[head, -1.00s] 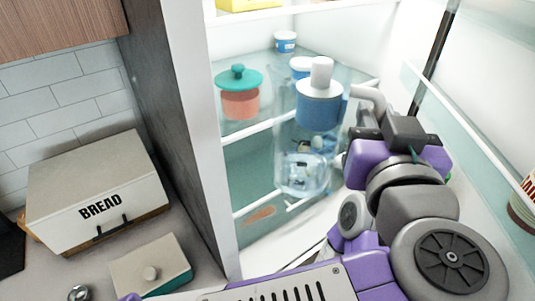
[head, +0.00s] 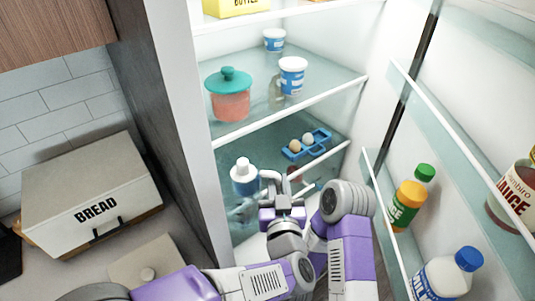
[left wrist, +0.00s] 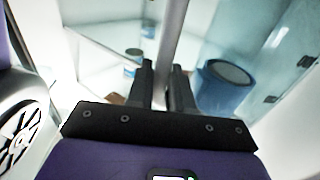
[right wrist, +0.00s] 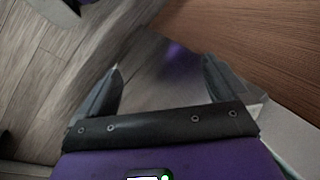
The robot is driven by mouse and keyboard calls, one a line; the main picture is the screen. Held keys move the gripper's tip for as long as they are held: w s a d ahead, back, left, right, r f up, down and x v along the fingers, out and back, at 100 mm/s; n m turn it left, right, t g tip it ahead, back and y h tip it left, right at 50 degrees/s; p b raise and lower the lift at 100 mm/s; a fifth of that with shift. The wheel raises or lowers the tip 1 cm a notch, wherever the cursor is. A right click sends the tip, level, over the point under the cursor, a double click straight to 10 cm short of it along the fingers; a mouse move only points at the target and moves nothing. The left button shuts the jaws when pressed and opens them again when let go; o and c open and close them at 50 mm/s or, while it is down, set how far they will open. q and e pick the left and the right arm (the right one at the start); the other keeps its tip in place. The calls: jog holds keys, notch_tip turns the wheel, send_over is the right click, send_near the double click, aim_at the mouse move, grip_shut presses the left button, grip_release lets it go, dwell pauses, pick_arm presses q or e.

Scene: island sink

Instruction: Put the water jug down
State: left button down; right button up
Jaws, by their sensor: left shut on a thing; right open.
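In the left wrist view the handle (left wrist: 171,40) runs between the closed fingers (left wrist: 166,85), with a blue part of the jug (left wrist: 222,85) to the right. The jug's base is hard to make out, so I cannot tell if it touches a shelf. My right gripper (right wrist: 162,88) is open and empty near the floor.
A pot with a teal lid (head: 230,98) and a white-blue cup (head: 292,76) stand on the glass shelf above. A blue egg holder (head: 307,145) is on the shelf behind the jug. Bottles (head: 408,200) line the door at right. A bread box (head: 90,195) is left.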

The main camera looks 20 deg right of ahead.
pick_arm(q)
jog(key=shift+w+a+f, duration=0.1)
jog(key=shift+w+f, duration=0.05)
jog(key=shift+w, duration=0.25)
jog(key=f+b+x, duration=0.2)
jog(key=f+x, duration=0.1)
jog(key=x, duration=1.4)
jog(key=shift+w+f, duration=0.15)
jog(key=shift+f, duration=0.05)
jog(key=c, duration=1.4)
grip_release()
jog(key=shift+f, duration=0.25)
jog(key=o, duration=0.4)
